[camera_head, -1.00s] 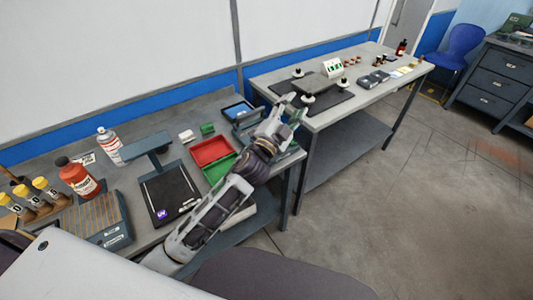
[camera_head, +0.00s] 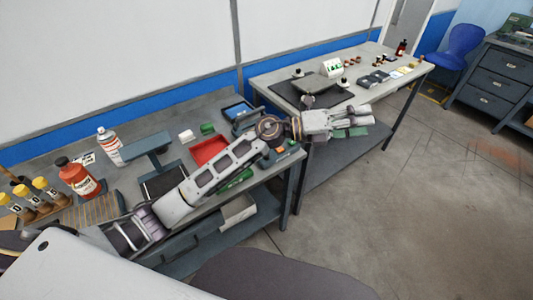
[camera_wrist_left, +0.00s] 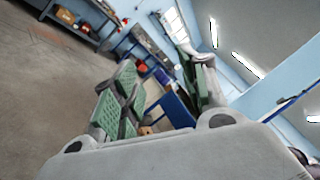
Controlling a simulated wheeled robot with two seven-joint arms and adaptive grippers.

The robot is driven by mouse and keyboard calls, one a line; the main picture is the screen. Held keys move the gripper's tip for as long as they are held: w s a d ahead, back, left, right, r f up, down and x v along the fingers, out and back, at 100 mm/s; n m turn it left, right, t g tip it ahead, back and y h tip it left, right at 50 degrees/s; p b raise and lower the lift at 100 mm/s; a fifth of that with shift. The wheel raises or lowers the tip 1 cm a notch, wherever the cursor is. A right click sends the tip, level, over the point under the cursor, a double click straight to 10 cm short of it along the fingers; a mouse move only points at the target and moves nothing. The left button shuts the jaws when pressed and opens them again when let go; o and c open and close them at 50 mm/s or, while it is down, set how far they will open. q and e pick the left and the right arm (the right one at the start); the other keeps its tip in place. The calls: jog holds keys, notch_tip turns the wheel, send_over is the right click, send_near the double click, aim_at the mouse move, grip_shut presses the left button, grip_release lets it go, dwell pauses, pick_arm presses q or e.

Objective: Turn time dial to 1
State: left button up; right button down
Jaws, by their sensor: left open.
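I cannot make out a time dial in either view. A dark device with small orange and green parts (camera_head: 284,151) sits at the right end of the near bench, partly behind my left arm. A dark UV stand (camera_head: 146,143) with a flat base stands further left, its base partly covered by my arm. My left gripper (camera_head: 352,124) is off the right end of the near bench, in front of the far bench. In the left wrist view its green-padded fingers (camera_wrist_left: 166,88) are spread with nothing between them. My right gripper does not show.
A red tray (camera_head: 208,150) and a blue tray (camera_head: 237,108) lie on the near bench. A spray can (camera_head: 109,146), a red-labelled bottle (camera_head: 77,177) and yellow-capped vials (camera_head: 43,186) stand at the left. The far bench (camera_head: 290,78) holds several small items. Open floor lies right.

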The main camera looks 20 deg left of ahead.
pick_arm(q)
notch_tip(320, 180, down, 7)
jog(key=m+g+y, duration=0.4)
jog(key=m+y, duration=0.1)
jog(key=g+y, duration=0.1)
jog(key=y, duration=1.3)
send_over(266, 156)
notch_tip(266, 156, down, 6)
jog(key=shift+w+r+m, duration=0.15)
jog(key=shift+w+m, duration=0.2)
jog(key=shift+m, duration=0.05)
jog(key=shift+f+p, duration=0.4)
jog(key=shift+f, duration=6.5)
